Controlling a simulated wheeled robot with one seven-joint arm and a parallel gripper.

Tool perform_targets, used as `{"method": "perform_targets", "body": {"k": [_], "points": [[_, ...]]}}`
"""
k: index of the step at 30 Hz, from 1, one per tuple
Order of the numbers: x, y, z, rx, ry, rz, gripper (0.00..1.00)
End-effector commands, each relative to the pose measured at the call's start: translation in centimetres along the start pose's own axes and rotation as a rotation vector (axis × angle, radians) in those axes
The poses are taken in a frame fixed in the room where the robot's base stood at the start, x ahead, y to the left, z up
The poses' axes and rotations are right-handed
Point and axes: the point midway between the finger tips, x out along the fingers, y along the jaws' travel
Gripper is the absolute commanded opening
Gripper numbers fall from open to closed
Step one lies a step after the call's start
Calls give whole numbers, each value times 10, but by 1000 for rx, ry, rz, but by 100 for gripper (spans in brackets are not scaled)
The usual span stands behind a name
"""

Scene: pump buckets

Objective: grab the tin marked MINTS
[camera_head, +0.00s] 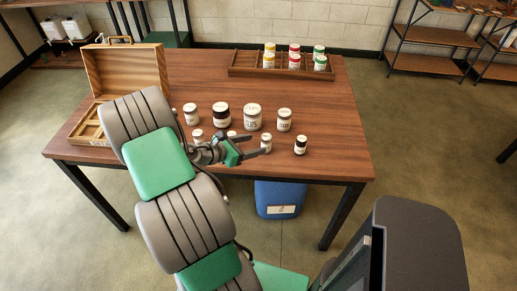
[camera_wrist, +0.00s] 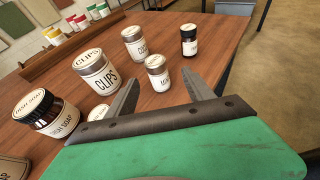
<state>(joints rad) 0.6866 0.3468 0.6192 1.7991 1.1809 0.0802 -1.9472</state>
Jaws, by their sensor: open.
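A small white tin with a pale lid (camera_wrist: 157,72) stands upright on the table, just past my fingertips in the wrist view. Its label seems to start with "MI"; the rest is too small to read. The same tin (camera_head: 266,143) stands in the front row in the head view. My gripper (camera_wrist: 163,84) is open and empty, its two fingers pointing at the tin from either side. It also shows in the head view (camera_head: 259,145), low over the table. I cannot tell whether a finger touches the tin.
A large CLIPS tin (camera_wrist: 97,74), an amber DISH SOAP jar (camera_wrist: 46,112), another white tin (camera_wrist: 134,43) and a dark jar (camera_wrist: 189,40) stand around it. An open wooden case (camera_head: 127,72) is at the left. A wooden rack (camera_head: 243,70) with coloured tins is at the back.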

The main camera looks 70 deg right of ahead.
Motion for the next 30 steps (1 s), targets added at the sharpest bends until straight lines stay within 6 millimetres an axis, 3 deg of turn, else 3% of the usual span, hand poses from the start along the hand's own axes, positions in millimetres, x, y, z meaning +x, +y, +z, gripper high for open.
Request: {"method": "perform_targets", "body": {"k": [1, 5, 18, 26, 30], "points": [[3, 1, -10, 0, 0, 2, 61], [9, 1, -10, 0, 1, 2, 61], [76, 3, -6, -1, 1, 4, 61], [80, 2, -7, 0, 1, 4, 60], [80, 2, -7, 0, 1, 4, 49]]}}
